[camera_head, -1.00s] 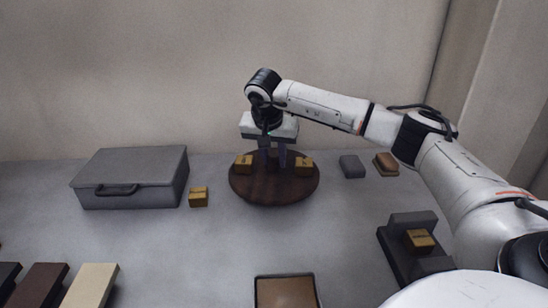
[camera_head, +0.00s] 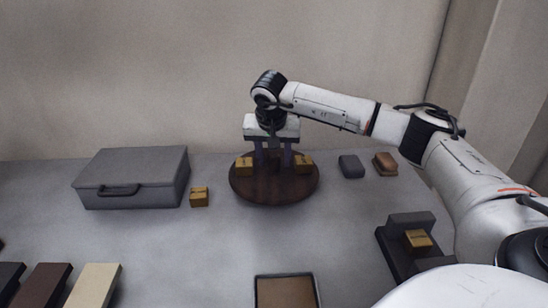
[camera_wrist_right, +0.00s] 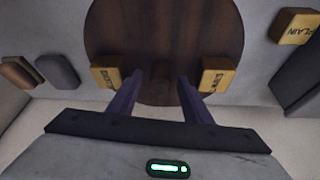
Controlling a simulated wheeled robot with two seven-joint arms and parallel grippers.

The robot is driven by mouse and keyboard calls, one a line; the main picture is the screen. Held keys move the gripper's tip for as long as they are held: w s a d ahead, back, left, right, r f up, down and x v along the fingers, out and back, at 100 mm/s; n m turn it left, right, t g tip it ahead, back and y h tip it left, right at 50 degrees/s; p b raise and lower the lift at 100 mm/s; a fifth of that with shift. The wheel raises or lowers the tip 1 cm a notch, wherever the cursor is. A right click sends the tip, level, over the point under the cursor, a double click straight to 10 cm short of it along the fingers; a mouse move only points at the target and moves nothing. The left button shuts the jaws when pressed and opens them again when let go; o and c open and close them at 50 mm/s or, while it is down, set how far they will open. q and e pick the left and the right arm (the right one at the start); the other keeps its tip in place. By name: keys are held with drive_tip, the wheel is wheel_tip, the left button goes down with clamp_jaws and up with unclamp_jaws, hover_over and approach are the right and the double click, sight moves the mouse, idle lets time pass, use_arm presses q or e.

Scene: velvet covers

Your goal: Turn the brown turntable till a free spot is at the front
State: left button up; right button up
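The brown turntable (camera_head: 272,190) is a round dark wooden disc at the back middle of the table. A yellow box (camera_head: 244,166) sits on its left edge and another yellow box (camera_head: 303,164) on its right edge. The front part of the disc is bare in the head view. My right gripper (camera_head: 273,166) is over the back half of the disc, fingers pointing down. My left gripper is not in view.
A grey case (camera_head: 130,178) and a loose yellow box (camera_head: 198,197) stand left of the turntable. A grey block (camera_head: 351,166) and a brown brush-like object (camera_head: 385,163) lie right. A dark holder (camera_head: 397,255) with a yellow box and a tray (camera_head: 286,291) are nearer.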

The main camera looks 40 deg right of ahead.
drive_tip(key=v, duration=1)
drive_tip(key=shift+r, duration=0.15)
drive_tip(key=shift+s, duration=0.1)
